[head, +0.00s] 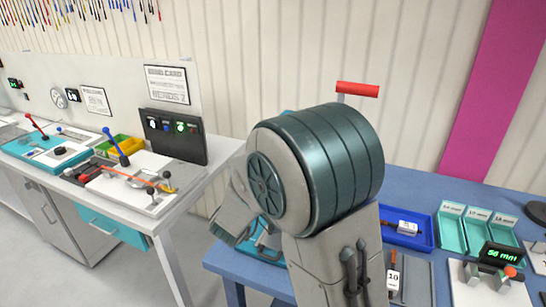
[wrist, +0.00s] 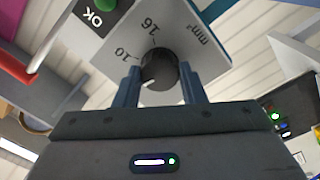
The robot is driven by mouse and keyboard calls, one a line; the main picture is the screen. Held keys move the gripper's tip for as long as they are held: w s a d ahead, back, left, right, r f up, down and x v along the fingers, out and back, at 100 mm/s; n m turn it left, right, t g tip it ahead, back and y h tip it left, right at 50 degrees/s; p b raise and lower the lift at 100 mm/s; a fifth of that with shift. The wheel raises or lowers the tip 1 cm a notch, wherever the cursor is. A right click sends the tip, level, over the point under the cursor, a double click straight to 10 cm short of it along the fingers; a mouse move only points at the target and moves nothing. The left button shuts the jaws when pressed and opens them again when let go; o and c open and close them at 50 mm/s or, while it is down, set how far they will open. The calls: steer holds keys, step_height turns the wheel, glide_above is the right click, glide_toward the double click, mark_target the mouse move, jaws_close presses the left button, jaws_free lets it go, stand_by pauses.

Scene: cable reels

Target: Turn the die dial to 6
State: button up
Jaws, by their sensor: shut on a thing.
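The die dial (wrist: 158,70) is a dark round knob on a light grey plate (wrist: 128,42) in the wrist view. The plate carries the printed numbers 10 and 16 and "mm²"; the other positions are hidden by my gripper. A small white mark shows at the dial's lower left, short of the printed 10. My gripper (wrist: 160,77) is shut on the dial, one finger on each side. In the head view my arm hides the dial and the gripper.
A green button (wrist: 104,4) marked OK sits beside the plate. A red handle (head: 357,89) rises behind my arm. On the blue table (head: 418,195) stand a blue tray (head: 424,239), teal bins (head: 480,228) and a green display (head: 500,255). A white bench (head: 205,178) with levers is at left.

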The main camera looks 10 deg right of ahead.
steer(key=shift+r+n+p, duration=0.1)
steer(key=shift+n+p, duration=1)
steer(key=shift+n, duration=0.2)
steer(key=o, duration=1)
steer(key=b+v, duration=0.2)
steer(key=v, duration=1.2)
steer(key=shift+d+b, duration=0.15)
steer(key=shift+b, duration=0.15)
